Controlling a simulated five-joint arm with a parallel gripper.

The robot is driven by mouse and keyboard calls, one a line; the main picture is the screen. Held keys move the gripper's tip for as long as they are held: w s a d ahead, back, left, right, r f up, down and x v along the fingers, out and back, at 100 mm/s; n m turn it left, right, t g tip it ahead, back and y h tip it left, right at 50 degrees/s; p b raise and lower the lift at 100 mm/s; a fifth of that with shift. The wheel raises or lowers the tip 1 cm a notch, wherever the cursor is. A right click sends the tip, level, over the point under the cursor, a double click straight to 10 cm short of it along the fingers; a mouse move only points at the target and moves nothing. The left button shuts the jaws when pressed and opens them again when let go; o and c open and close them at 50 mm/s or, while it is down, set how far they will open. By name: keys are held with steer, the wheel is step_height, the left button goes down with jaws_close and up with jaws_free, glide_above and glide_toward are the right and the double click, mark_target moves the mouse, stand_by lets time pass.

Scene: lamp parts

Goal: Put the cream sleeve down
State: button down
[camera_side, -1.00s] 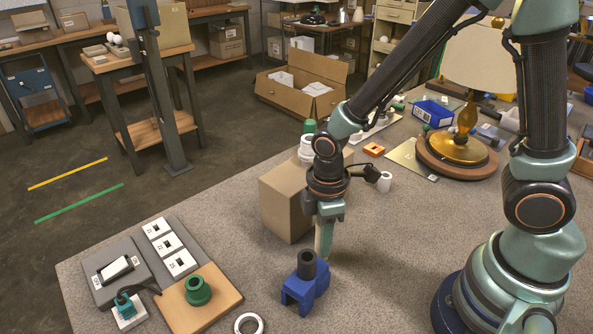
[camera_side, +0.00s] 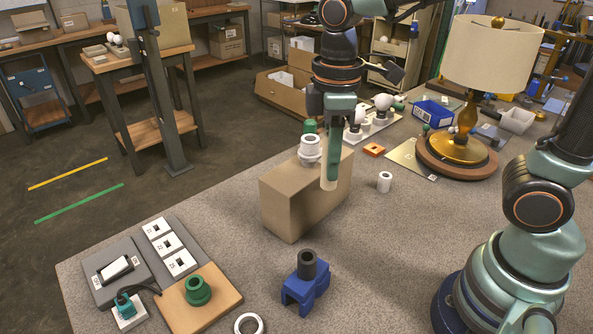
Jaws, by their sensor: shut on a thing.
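My gripper (camera_side: 331,170) points down in front of the tan box's right part and is shut on the cream sleeve (camera_side: 328,183).
The tan box (camera_side: 290,208) stands on the grey table with white round parts (camera_side: 310,148) at its top left. A blue holder (camera_side: 305,289) with a dark tube stands in front. A white cylinder (camera_side: 385,182) and the lamp (camera_side: 466,150) stand to the right.

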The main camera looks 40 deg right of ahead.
steer(key=w+d+f+m, duration=0.1)
steer(key=d+f+m, duration=0.1)
steer(key=d+m, duration=0.2)
steer(key=w+d+f+m, duration=0.1)
steer(key=w+d+m, duration=0.1)
steer(key=d+m, duration=0.3)
steer(key=shift+w+d+f+m, duration=0.25)
steer(key=shift+d+f+m, duration=0.1)
steer(key=shift+m, duration=0.35)
steer(key=shift+r, duration=0.1)
step_height(320, 180, up, 10)
steer(key=w+a+f+n, duration=0.1)
steer(key=w+a+n, duration=1.1)
steer(key=w+a, duration=0.5)
steer(key=f, duration=1.6)
steer(key=s+f, duration=0.1)
steer(key=f, duration=0.7)
steer(key=shift+a+f, duration=0.3)
steer(key=shift+f, duration=0.05)
steer(key=shift+f, duration=0.1)
steer(key=c, duration=0.6)
jaws_free()
steer(key=shift+c, duration=0.2)
